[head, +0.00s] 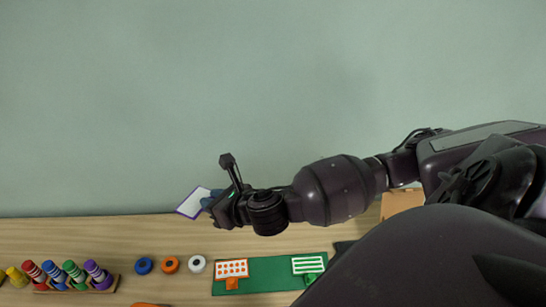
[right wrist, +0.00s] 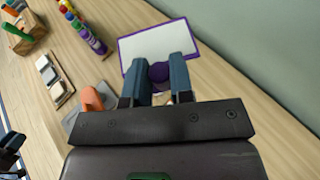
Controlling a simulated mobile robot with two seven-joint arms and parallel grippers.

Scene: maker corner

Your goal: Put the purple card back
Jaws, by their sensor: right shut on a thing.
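The purple card (head: 192,203) is a white card with a purple border, held in the air by my right gripper (head: 208,201) above the back of the table. In the right wrist view the card (right wrist: 155,45) shows its blank white face and a purple tab (right wrist: 159,71) between the two blue fingers. My right gripper (right wrist: 160,76) is shut on that tab. An orange-patterned card (head: 232,268) and a green-striped card (head: 308,265) stand in the green holder (head: 262,272) on the table, with a gap between them.
A rack of several coloured markers (head: 75,275) stands at the left. A plain wall (head: 150,110) rises behind the table.

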